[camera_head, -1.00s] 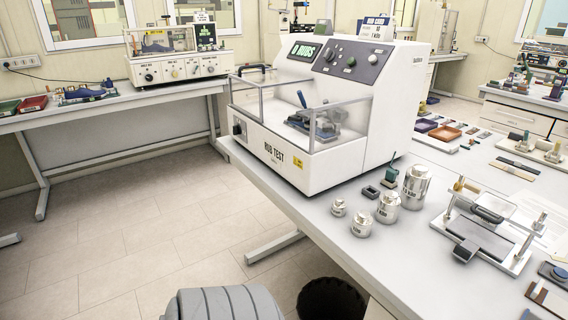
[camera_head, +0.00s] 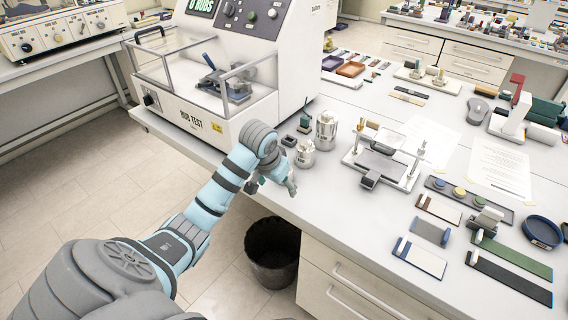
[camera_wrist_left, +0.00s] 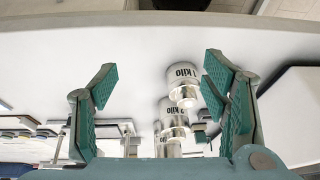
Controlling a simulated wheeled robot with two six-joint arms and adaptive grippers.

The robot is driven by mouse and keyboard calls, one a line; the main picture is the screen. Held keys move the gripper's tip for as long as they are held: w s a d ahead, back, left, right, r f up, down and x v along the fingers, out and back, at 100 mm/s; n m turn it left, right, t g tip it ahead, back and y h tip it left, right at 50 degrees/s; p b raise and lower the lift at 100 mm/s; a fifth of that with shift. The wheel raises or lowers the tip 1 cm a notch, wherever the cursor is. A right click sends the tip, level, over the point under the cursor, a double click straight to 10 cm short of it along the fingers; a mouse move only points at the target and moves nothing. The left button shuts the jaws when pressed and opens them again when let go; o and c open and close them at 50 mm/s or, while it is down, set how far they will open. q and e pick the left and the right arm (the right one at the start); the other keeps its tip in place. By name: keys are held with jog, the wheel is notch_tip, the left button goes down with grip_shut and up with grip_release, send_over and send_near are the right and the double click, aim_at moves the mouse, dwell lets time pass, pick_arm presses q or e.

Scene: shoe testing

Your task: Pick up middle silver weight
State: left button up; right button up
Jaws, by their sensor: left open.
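Silver cylindrical weights with knobs stand at the table's front edge. In the head view the tallest weight (camera_head: 326,131) and a shorter one (camera_head: 305,155) show; smaller ones seen earlier are hidden by my left arm. My left gripper (camera_head: 272,184) is at the table edge, in front of the shorter weight. In the left wrist view my left gripper (camera_wrist_left: 160,100) is open, its green-padded fingers spread wide. Nothing is held.
The white rub test machine (camera_head: 215,95) stands behind and left of the weights. A metal stand (camera_head: 383,160) is to their right. A dark bin (camera_head: 272,250) is on the floor below the table edge. Sample strips (camera_head: 420,258) lie further right.

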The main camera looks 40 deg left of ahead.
pick_arm(q)
jog(key=w+a+r+n, duration=0.1)
jog(key=w+a+r, duration=0.35)
jog(key=r, duration=0.25)
jog(key=x, duration=0.4)
jog(key=b+x, duration=0.1)
jog(key=x, duration=0.4)
jog(key=b+x, duration=0.1)
jog(key=x, duration=0.3)
jog(key=shift+w+d+f, duration=0.1)
jog(key=shift+w+d, duration=0.15)
jog(key=shift+w, duration=0.15)
jog(key=c, duration=1.6)
jog(key=shift+t, duration=0.3)
grip_shut()
